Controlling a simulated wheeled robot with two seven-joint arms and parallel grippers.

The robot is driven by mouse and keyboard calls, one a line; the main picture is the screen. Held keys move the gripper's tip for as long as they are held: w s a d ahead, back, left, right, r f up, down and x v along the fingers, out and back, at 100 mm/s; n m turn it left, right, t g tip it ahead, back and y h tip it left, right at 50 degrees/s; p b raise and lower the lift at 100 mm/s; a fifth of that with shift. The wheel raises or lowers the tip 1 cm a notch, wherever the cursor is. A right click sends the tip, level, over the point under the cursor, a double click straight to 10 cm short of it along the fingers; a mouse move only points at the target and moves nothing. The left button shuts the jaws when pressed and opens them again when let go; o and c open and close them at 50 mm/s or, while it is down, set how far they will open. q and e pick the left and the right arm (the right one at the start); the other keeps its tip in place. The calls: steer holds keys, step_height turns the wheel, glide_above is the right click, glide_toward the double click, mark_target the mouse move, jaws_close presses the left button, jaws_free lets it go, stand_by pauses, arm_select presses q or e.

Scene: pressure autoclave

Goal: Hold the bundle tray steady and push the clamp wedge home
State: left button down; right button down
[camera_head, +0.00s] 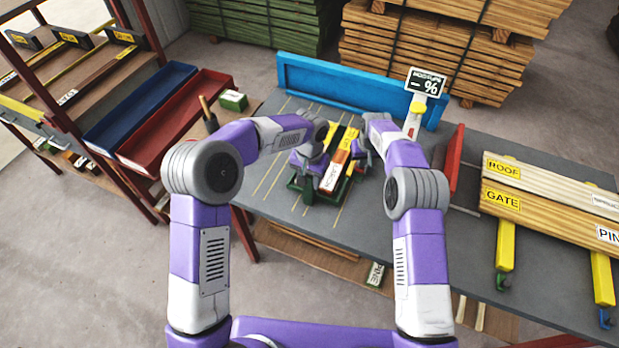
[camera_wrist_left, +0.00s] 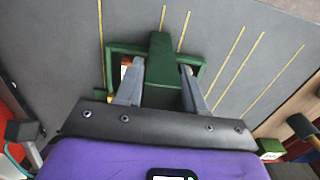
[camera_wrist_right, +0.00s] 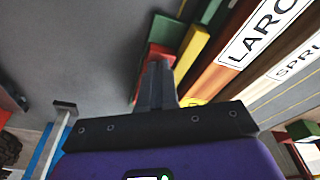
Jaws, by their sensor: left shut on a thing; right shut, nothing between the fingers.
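The green bundle tray (camera_head: 307,196) lies on the grey bench, with labelled coloured strips in it. My left gripper (camera_head: 312,164) is over its near left part. In the left wrist view my left gripper (camera_wrist_left: 158,85) is shut on a raised green bar of the tray (camera_wrist_left: 160,48). My right gripper (camera_head: 362,152) is at the tray's right side. In the right wrist view my right gripper (camera_wrist_right: 158,68) is shut and empty, its tips at a red block (camera_wrist_right: 154,53), which looks like the clamp wedge. The fingers partly hide that block, so contact is unclear.
A blue rail (camera_head: 350,90) runs along the bench's back, with a moisture display (camera_head: 426,83) near its right end. A red upright (camera_head: 455,165) and labelled boards (camera_head: 540,190) are to the right. Blue and red bins (camera_head: 180,120) stand left. Bare bench lies in front of the tray.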

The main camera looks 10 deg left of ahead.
steer(key=shift+s+f, duration=0.1)
steer(key=shift+f, duration=0.2)
steer(key=shift+r, duration=0.1)
steer(key=v, duration=0.7)
steer(key=shift+s+a, duration=0.15)
steer(key=shift+a, duration=0.25)
stand_by(0.3)
steer(key=shift+r, duration=0.15)
steer(key=s+a+r+n+t+h, duration=0.1)
steer(key=s+a+r+n+t, duration=0.2)
steer(key=s+r+n+t, duration=0.1)
steer(key=shift+s+a+r+n+t, duration=0.2)
steer(key=shift+s+r+n+t, duration=0.15)
steer(key=shift+s+n, duration=0.35)
